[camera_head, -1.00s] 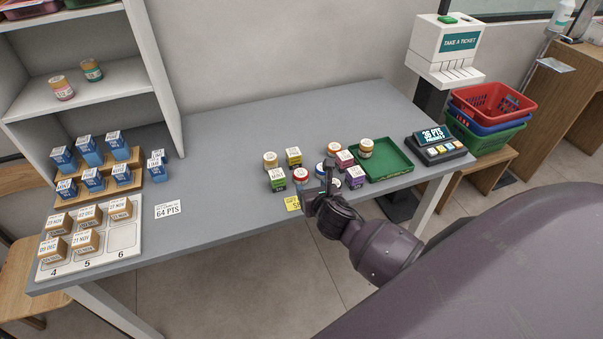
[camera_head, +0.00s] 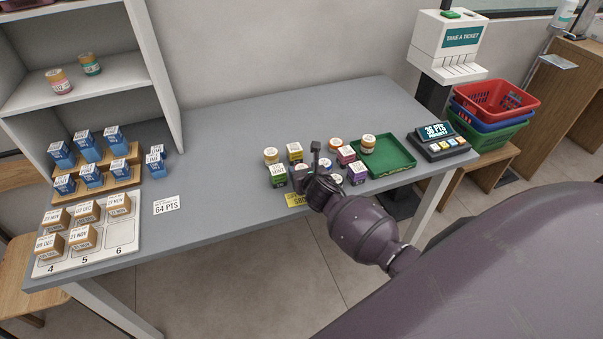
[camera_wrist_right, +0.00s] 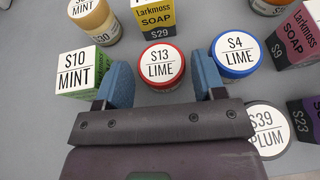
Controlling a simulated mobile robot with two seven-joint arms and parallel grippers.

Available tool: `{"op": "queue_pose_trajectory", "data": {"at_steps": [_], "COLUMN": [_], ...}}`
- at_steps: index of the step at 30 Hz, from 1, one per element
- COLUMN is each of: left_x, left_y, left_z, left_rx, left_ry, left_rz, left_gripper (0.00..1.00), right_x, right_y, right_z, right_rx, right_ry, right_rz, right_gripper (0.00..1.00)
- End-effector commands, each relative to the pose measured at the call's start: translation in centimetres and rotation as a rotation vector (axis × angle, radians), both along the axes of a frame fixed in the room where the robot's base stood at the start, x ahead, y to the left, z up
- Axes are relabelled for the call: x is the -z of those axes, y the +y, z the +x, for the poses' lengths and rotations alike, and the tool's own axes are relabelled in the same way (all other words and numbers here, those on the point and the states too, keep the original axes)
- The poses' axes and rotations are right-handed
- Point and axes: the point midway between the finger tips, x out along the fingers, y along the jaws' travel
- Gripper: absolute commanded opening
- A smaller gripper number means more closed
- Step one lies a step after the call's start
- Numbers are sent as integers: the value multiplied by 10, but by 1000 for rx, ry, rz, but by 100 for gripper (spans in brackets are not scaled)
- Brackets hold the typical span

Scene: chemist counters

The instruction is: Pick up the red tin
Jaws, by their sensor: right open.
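The red tin (camera_wrist_right: 160,66) has a red side and a white lid marked "$13 LIME". It stands upright on the counter in the right wrist view. My right gripper (camera_wrist_right: 161,80) is open, with one blue finger to each side of the tin's near part; I cannot tell whether they touch it. In the head view my right gripper (camera_head: 314,165) is low over the group of goods and hides most of the red tin. My left gripper is not in view.
A blue tin (camera_wrist_right: 237,55) stands close right of the right finger. A green mint box (camera_wrist_right: 84,73) is close left, and a plum tin (camera_wrist_right: 267,128) is near right. A yellow soap box (camera_wrist_right: 153,15) is behind. A green tray (camera_head: 388,156) lies right; the counter's middle (camera_head: 220,160) is clear.

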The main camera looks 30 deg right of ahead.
Motion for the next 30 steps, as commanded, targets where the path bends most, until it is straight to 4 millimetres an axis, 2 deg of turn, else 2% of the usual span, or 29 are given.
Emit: {"op": "queue_pose_trajectory", "data": {"at_steps": [10,17,26,30], "left_x": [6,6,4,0], "left_y": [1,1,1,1], "left_z": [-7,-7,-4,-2], "left_rx": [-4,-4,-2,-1], "left_ry": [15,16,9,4], "left_rz": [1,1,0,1], "left_gripper": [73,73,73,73], "right_x": [2,2,1,-8], "right_y": [-2,-2,-2,-2], "right_z": [6,6,6,6], "right_rx": [1,1,0,-1], "right_ry": [0,0,0,-2], "right_rz": [0,0,0,-3], "right_gripper": [63,30,28,28]}}
